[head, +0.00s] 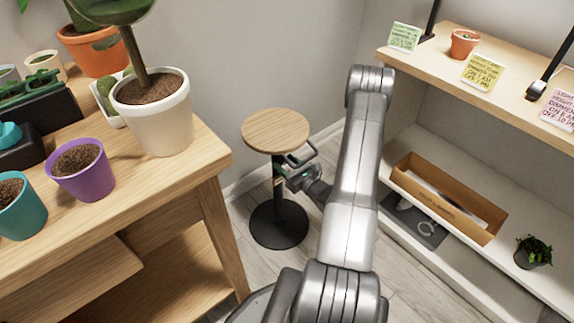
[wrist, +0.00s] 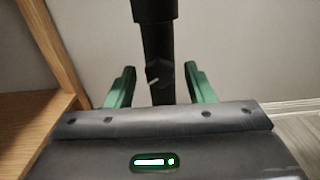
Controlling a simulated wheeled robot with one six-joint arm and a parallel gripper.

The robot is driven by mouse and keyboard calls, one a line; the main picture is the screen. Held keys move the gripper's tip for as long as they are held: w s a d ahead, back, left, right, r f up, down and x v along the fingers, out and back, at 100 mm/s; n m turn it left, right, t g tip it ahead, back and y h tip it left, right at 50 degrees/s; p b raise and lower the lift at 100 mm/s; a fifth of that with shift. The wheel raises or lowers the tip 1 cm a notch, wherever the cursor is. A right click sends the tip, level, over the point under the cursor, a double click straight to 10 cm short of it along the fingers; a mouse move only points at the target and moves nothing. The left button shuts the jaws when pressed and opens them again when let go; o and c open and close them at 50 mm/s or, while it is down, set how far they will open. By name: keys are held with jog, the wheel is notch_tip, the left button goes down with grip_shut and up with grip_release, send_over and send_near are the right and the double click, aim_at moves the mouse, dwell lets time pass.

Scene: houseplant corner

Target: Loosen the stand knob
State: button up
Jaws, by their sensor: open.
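The stand has a round wooden top (head: 277,131), a black post and a round black base (head: 279,232) on the floor. My gripper (head: 294,161) is at the post, just below the top. In the wrist view my gripper (wrist: 160,70) is open, with one green finger on each side of the post (wrist: 159,40). The dark knob (wrist: 162,74) shows on the post between the fingers, with a short pale mark slanting on it. Gaps show between the knob and both fingers. The knob cannot be made out in the head view.
A wooden table (head: 212,150) with several pots stands at the left, close to the stand. A plain wall is behind the stand.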

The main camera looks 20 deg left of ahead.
jog(key=c, duration=1)
